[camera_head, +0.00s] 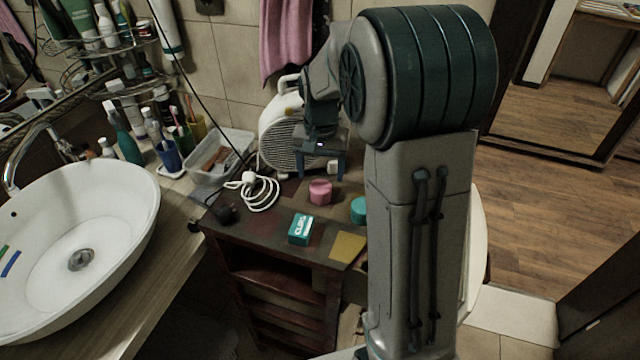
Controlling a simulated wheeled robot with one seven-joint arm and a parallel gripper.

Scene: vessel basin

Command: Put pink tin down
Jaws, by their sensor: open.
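The pink tin (320,192) is a small round tin standing upright on the dark top of a wooden cabinet (262,245). My gripper (320,176) is above and just behind the tin in the picture, with its two fingers spread and pointing down. The tin does not appear to be between the fingers, though the exact gap in depth is hard to tell. My arm covers the right part of the cabinet top.
A teal clips box (301,229), a teal round tin (359,210), a yellow square (348,247) and a coiled white cable (262,192) lie around the tin. A white fan heater (278,140) stands behind. A basin (75,230) is at left.

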